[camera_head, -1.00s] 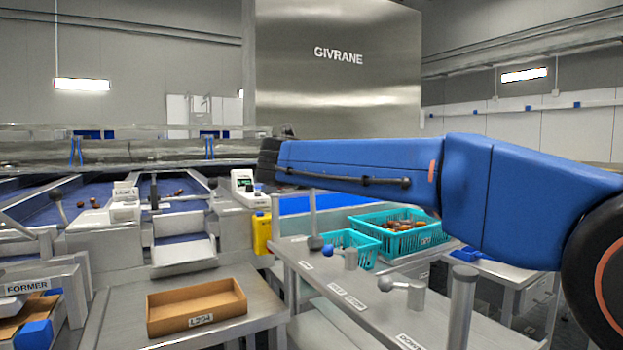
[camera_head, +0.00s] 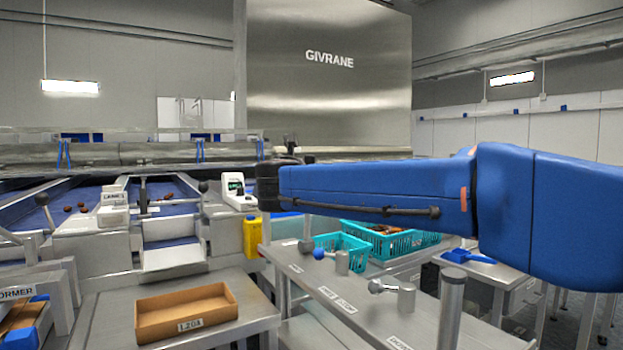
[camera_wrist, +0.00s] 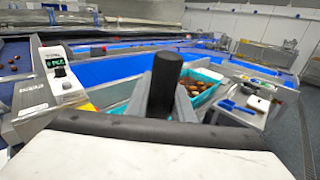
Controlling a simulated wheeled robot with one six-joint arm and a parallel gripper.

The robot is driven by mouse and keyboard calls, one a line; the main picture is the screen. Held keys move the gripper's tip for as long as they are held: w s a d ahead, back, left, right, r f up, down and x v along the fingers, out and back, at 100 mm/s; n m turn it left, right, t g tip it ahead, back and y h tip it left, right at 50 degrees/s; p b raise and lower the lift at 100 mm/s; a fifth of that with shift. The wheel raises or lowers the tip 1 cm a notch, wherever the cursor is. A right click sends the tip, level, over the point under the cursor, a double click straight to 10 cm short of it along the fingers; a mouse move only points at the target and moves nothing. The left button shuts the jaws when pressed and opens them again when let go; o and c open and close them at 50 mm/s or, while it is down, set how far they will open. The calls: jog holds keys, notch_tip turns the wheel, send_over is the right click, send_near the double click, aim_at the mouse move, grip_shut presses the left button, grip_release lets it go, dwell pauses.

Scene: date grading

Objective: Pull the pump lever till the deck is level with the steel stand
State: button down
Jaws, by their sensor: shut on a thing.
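My gripper (camera_head: 268,185) is at the left end of my blue arm in the head view, above the grey metal surface. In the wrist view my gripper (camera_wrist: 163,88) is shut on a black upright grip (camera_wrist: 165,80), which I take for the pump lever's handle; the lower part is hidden. A long grey surface (camera_head: 335,318) with small labels and short ball-ended handles lies below my arm. A steel-topped bench (camera_head: 250,318) is to its left. I cannot tell for sure which is the deck and which the stand, nor whether they are level.
Two teal crates, a near one (camera_head: 352,244) and a larger one (camera_head: 425,240) holding brown fruit, stand behind the grey surface. A cardboard tray (camera_head: 187,325) sits on the left bench. A white device (camera_head: 237,190) and a yellow container (camera_head: 250,236) are behind it.

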jog(key=c, duration=1.5)
grip_release()
jog(key=shift+a, duration=0.1)
jog(key=shift+o, duration=0.2)
